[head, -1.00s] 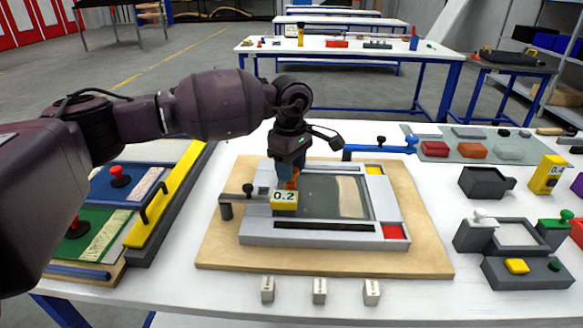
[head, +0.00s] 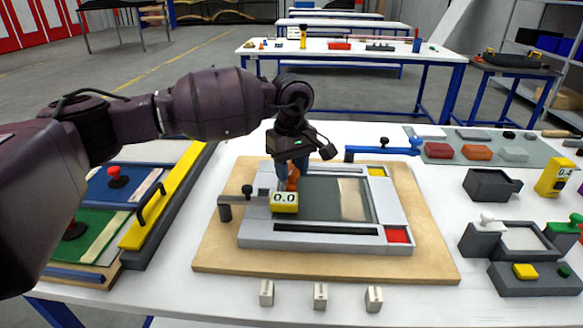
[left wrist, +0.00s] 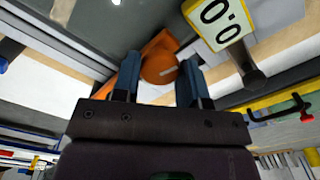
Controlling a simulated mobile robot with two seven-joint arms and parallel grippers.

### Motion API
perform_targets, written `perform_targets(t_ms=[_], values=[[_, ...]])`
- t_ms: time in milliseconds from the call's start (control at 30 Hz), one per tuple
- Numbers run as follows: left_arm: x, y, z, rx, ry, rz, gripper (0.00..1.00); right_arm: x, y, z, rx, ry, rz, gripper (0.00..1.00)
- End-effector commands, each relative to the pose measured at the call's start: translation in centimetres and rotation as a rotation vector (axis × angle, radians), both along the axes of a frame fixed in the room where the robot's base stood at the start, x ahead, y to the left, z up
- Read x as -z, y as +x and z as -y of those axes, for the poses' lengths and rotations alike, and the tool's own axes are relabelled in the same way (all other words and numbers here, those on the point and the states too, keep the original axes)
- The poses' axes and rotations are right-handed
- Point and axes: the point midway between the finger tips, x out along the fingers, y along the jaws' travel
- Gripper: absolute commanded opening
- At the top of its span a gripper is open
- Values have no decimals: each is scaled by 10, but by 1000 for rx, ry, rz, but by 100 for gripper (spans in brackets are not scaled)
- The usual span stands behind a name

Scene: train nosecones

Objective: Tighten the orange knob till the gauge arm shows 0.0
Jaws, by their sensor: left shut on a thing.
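The orange knob (left wrist: 160,66) sits between the two blue fingers of my left gripper (left wrist: 160,80) in the left wrist view. The left gripper is shut on it; in the head view the gripper (head: 291,178) hides most of the knob. The yellow gauge (head: 284,203) reads 0.0, and the same reading shows in the left wrist view (left wrist: 220,22). The gauge is on a dark-knobbed arm (head: 238,198) at the left of a grey frame (head: 310,240) with a dark glossy panel (head: 335,200). My right gripper is not in view.
The frame lies on a wooden board (head: 325,268). Several small white blocks (head: 320,296) stand in front. A blue-and-green fixture with a yellow bar (head: 158,207) is at left. A black bin (head: 491,185) and other fixtures stand at right. A blue-handled bar (head: 383,152) lies behind the board.

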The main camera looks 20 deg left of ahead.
Motion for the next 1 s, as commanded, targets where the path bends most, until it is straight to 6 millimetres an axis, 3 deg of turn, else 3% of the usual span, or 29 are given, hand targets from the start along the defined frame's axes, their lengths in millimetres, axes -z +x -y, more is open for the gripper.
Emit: perform_targets(t_ms=[200,233,367,733,1000], values=[[-2,1,0,-1,-1,4,16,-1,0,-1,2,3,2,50],[-2,1,0,-1,-1,4,44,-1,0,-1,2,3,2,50],[-2,0,0,-1,-1,3,64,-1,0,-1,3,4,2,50],[-5,0,0,-1,0,2,65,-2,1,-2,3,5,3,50],[-47,1,0,-2,-1,8,65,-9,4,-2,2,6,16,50]])
